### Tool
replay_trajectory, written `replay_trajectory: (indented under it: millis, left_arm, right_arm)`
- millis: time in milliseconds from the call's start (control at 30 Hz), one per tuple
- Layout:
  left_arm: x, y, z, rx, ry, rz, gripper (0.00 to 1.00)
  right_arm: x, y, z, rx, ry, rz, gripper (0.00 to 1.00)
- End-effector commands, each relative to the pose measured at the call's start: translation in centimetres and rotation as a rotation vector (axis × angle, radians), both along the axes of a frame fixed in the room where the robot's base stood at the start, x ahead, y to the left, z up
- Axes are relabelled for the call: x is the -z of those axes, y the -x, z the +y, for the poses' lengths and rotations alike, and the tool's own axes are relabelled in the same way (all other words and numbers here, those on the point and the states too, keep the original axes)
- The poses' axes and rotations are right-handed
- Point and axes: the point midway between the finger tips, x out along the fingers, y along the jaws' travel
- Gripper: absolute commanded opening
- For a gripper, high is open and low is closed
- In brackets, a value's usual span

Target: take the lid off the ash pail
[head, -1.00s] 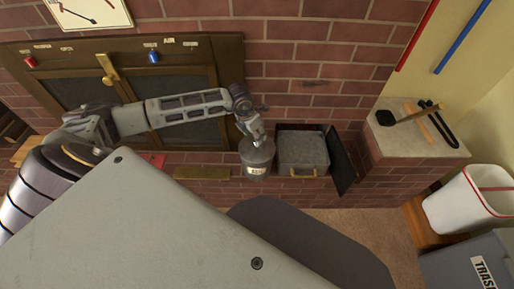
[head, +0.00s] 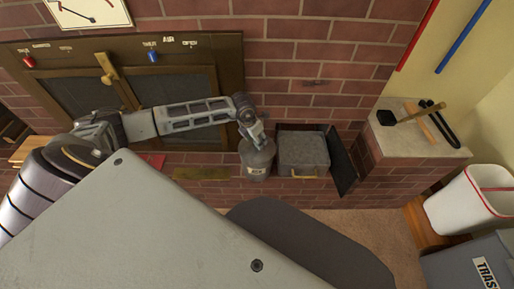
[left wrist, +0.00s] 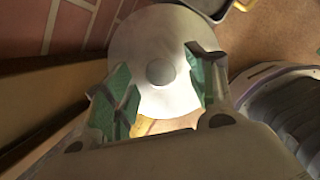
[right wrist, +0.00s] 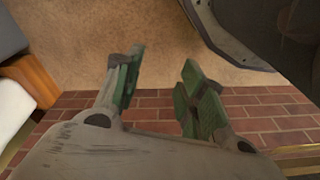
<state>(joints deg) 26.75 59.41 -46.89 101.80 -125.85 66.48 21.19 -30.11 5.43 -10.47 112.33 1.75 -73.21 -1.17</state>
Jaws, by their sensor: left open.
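The ash pail (head: 256,168) is a small grey pail with a pale label, standing at the brick hearth in the head view. Its round grey lid (left wrist: 135,45) fills the middle of the left wrist view, with a darker round knob (left wrist: 160,72) at its centre. My left gripper (head: 256,139) is directly over the lid. In the left wrist view its green-padded fingers are apart, one on each side of the knob, with gaps between. Whether the fingertips touch the lid I cannot tell. My right gripper (right wrist: 157,85) is open and empty above the floor.
A brick ledge (head: 400,140) holds tools. White (head: 468,205) and grey (head: 470,262) bins stand at right. Stove doors (head: 185,100) are behind my left arm.

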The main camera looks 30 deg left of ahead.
Motion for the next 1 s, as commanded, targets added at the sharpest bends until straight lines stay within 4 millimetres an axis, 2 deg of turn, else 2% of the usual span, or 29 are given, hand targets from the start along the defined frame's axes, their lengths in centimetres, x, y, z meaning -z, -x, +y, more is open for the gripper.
replay_trajectory:
  millis: [200,433,733,1000]
  left_arm:
    - [2.0,-0.5,-0.1,-0.002,0.001,0.002,0.56]
    - [2.1,-0.6,-0.2,-0.001,0.000,0.001,0.56]
    - [2.1,-0.5,-0.1,-0.001,0.000,0.001,0.56]
    - [2.1,-0.5,-0.1,-0.001,0.000,0.001,0.21]
  right_arm:
    - [-1.0,0.0,0.3,0.000,-0.009,-0.007,0.40]
    - [-0.8,0.7,0.4,0.000,-0.010,0.003,0.40]
    - [-0.9,0.4,0.3,0.000,-0.010,-0.002,0.40]
    - [-1.0,0.1,0.3,-0.002,-0.008,-0.008,0.40]
